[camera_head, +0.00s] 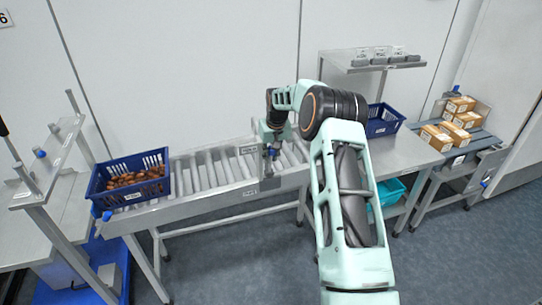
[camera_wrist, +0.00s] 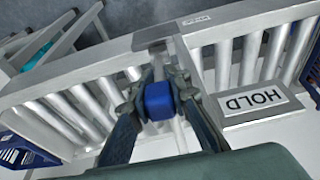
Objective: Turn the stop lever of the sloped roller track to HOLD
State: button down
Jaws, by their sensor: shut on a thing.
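The sloped roller track (camera_head: 200,203) runs across the head view, with my gripper (camera_head: 270,150) over its right part. In the wrist view, the stop lever's blue knob (camera_wrist: 158,101) sits between the fingers of my gripper (camera_wrist: 160,95), which is shut on it. The fingers hide part of the lever below the knob. A plate reading HOLD (camera_wrist: 255,101), upside down in this view, lies to the right of the knob, apart from it. The lever's exact angle is hard to tell.
A blue crate of dates (camera_head: 106,201) stands at the track's left end. Another blue crate (camera_head: 383,128) is on the right table, below a raised shelf (camera_head: 345,60). Cardboard boxes (camera_head: 460,104) sit on the far-right conveyor. A teal bin (camera_head: 391,190) is under the table.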

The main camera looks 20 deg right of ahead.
jog(key=c, duration=2)
grip_release()
jog(key=shift+a, duration=0.1)
jog(key=shift+r, duration=0.15)
jog(key=shift+v, duration=3.9)
